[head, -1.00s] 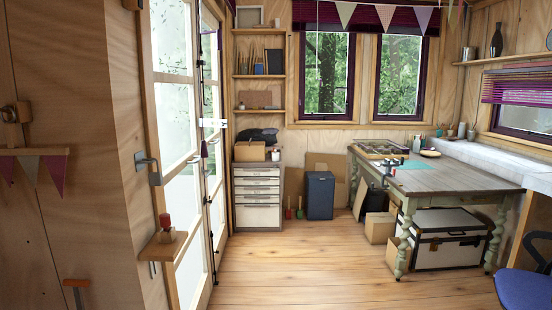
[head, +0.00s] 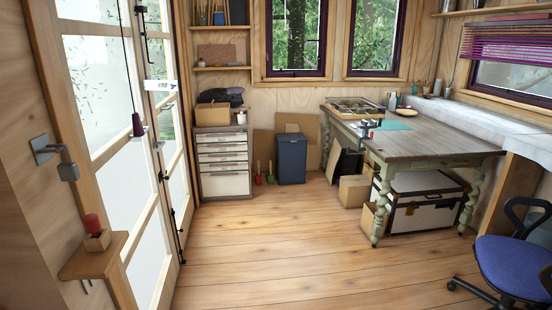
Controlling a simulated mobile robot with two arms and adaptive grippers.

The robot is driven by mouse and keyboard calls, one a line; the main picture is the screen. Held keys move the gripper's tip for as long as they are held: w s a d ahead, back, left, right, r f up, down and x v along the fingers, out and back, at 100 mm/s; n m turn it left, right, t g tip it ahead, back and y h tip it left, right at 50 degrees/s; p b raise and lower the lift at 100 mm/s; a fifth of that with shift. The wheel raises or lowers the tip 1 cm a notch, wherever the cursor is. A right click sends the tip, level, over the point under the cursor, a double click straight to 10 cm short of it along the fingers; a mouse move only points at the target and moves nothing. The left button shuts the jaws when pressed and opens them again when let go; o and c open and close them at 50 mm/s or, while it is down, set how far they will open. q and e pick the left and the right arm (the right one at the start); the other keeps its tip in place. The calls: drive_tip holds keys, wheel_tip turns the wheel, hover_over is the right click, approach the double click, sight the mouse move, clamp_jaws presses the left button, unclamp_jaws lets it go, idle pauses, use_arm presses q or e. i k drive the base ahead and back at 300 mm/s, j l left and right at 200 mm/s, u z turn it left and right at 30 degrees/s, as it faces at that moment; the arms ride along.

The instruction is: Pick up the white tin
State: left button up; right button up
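A small white container (head: 241,117), which may be the white tin, stands at the right end of the top of the drawer cabinet (head: 223,164), by the back wall. It is too small to make out clearly. A cardboard box (head: 212,115) stands to its left with a dark crumpled thing on top. Neither of my grippers is in the head view.
The wooden floor (head: 270,240) ahead is clear. Glazed doors (head: 110,130) and a small shelf (head: 92,256) line the left. A worktable (head: 430,142), a trunk (head: 425,200), cardboard boxes (head: 353,190) and a blue chair (head: 515,268) are on the right. A dark bin (head: 291,158) stands at the back.

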sight(242, 118)
drive_tip(key=i+j+u, duration=0.2)
drive_tip(key=i, duration=0.95)
drive_tip(key=i+l+u, duration=0.2)
drive_tip(key=i, duration=3.3)
drive_tip(key=l+z, duration=0.05)
